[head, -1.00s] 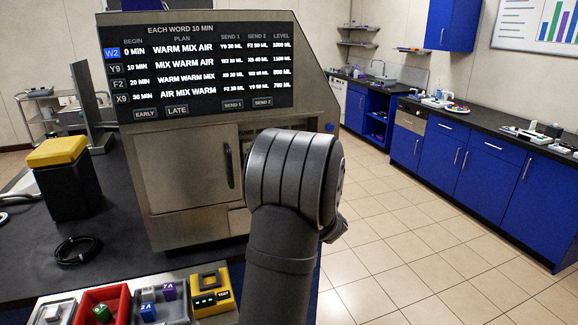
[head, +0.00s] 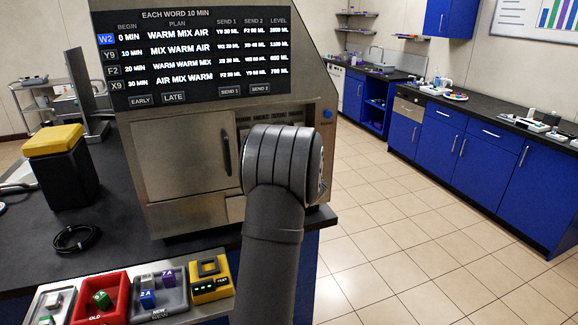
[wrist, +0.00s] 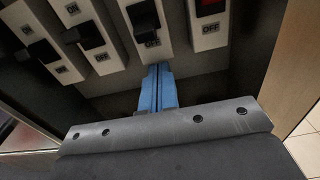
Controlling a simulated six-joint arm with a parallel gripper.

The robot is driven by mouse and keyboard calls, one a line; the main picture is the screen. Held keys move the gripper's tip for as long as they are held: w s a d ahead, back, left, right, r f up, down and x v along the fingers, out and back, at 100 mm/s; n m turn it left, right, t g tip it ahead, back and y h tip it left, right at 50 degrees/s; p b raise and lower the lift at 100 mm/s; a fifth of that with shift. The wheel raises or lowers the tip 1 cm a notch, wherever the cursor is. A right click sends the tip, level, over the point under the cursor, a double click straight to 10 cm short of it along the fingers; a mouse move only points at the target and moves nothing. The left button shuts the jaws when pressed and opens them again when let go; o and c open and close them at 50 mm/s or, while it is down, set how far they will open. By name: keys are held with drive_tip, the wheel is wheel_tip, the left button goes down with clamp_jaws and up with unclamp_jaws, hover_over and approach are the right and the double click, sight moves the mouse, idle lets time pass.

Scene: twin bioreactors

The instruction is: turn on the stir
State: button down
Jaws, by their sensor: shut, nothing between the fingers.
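In the wrist view a row of light switch plates with black levers and ON and OFF labels sits on the machine's panel. My gripper (wrist: 161,72) has its blue fingers shut and empty, just below the third switch from the left (wrist: 143,16), near its OFF label. I cannot tell whether they touch it. Two other black-lever switches, the second (wrist: 92,36) and the leftmost (wrist: 42,52), are to the left. A switch with a red part (wrist: 209,7) is at the right. No name for the stir is readable. In the head view my arm hides the gripper and the switches.
The steel machine (head: 178,160) with a plan screen (head: 195,60) stands on a dark bench. A yellow-topped black box (head: 65,175), a coiled cable (head: 75,240), a red tray (head: 85,315) and a yellow device (head: 210,285) are nearby. Open floor lies right.

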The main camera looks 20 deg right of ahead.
drive_tip(key=shift+s+r, duration=0.25)
drive_tip(key=shift+r, duration=0.45)
drive_tip(key=shift+s+r, duration=0.2)
drive_tip(key=shift+r, duration=0.5)
drive_tip(key=shift+s+r, duration=0.2)
drive_tip(key=shift+r, duration=0.25)
drive_tip(key=shift+s+r, duration=0.1)
drive_tip(key=shift+r, duration=0.2)
drive_tip(key=shift+f, duration=0.1)
drive_tip(key=f, duration=0.1)
drive_tip(key=s+f, duration=0.1)
drive_tip(key=f, duration=0.1)
drive_tip(key=shift+s+f, duration=0.1)
drive_tip(key=shift+f, duration=0.2)
drive_tip(key=s+r, duration=0.6)
drive_tip(key=s, duration=0.2)
